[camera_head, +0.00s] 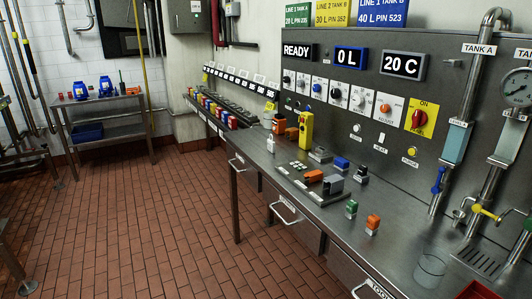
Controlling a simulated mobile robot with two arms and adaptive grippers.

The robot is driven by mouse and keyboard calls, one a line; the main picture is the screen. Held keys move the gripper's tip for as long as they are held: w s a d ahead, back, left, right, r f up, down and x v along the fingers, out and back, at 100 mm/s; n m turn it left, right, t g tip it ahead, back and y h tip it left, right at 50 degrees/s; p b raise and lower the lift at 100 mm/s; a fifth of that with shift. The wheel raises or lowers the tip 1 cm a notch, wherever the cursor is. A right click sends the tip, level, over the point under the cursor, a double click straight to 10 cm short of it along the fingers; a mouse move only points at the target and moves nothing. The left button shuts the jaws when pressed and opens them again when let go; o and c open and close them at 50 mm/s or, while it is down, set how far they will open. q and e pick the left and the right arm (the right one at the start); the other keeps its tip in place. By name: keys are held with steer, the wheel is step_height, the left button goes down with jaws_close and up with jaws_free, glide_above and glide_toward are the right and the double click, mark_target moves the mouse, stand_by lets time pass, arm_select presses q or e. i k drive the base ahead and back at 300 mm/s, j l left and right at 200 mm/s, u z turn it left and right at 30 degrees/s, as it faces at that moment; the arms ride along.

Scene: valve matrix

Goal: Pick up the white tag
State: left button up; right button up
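No single white tag stands out clearly from this distance. A small white upright piece (271,144) stands near the front edge of the steel counter (325,222). Small white cards (259,79) show on the wall above a black strip of numbered white labels (240,82). I cannot tell which of these is the tag. Neither of my grippers is in view.
The counter holds a yellow control box (305,130), a green-topped piece (351,208), an orange-topped piece (372,224) and a clear beaker (429,270). A row of coloured blocks (222,110) lies farther back. A side table (105,101) stands left. The brick floor between is clear.

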mark_target(271, 145)
steer(key=i+z, duration=0.25)
steer(key=j+z, duration=0.1)
steer(key=z, duration=0.15)
steer(key=i+j+z, duration=0.5)
steer(key=j, duration=0.25)
steer(key=i+j+z, duration=0.25)
steer(key=j, duration=0.15)
